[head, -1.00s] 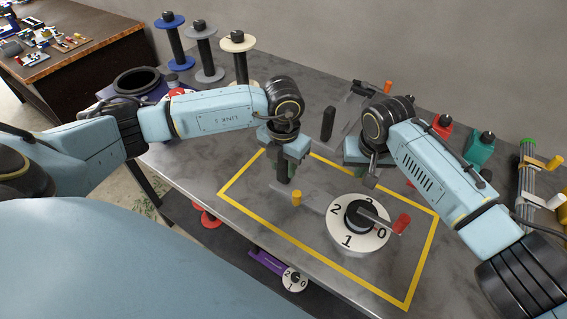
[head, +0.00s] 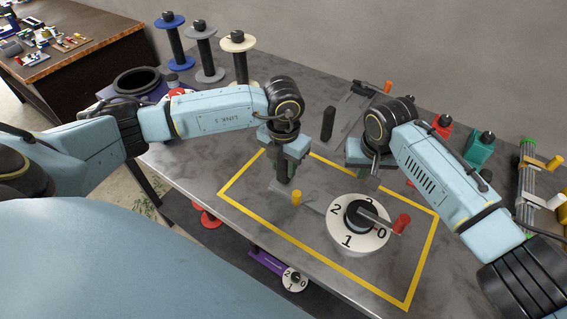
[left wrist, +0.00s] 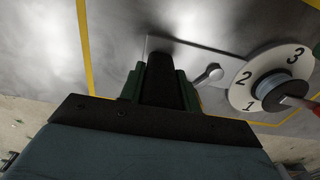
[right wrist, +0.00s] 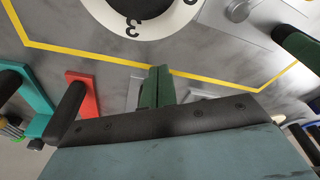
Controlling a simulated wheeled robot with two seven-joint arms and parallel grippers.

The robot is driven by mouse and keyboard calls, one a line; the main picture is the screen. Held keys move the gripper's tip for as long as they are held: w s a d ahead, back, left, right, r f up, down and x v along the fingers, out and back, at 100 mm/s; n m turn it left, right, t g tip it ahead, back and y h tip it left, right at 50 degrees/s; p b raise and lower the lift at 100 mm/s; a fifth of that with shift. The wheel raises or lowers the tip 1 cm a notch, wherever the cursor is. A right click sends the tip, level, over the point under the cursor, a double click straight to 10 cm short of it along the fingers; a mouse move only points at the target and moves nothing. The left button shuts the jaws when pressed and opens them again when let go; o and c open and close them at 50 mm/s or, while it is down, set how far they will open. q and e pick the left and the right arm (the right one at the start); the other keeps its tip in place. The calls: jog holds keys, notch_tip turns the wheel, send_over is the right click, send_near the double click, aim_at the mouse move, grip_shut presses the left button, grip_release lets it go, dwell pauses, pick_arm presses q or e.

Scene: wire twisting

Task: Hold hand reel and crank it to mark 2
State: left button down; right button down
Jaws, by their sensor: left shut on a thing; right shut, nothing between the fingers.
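The hand reel has a white dial (head: 348,240) marked 0 to 3, a dark hub, and a crank arm ending in a red knob (head: 402,223) beside the 0. My left gripper (head: 283,179) is shut on the reel's upright handle at the left end of its grey base; its fingers (left wrist: 160,82) hide most of the handle. The dial also shows at the right of the left wrist view (left wrist: 240,95). My right gripper (head: 375,170) is shut and empty, behind the dial and apart from the red knob. Its closed green fingers (right wrist: 156,86) show below the dial (right wrist: 165,24).
A yellow outline (head: 322,273) surrounds the reel on the grey table. Blue, grey and cream spools (head: 237,42) stand at the back left. Red and teal tools (head: 481,148) lie beyond my right arm. A smaller purple reel (head: 293,279) sits on a lower level.

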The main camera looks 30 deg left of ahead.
jog(key=shift+d, duration=0.2)
jog(key=shift+d, duration=0.2)
jog(key=shift+d, duration=0.1)
dwell(0.4)
jog(key=shift+d, duration=0.15)
jog(key=shift+d, duration=0.1)
jog(key=shift+d, duration=0.25)
dwell(0.5)
jog(key=shift+d, duration=0.25)
jog(key=shift+d, duration=0.1)
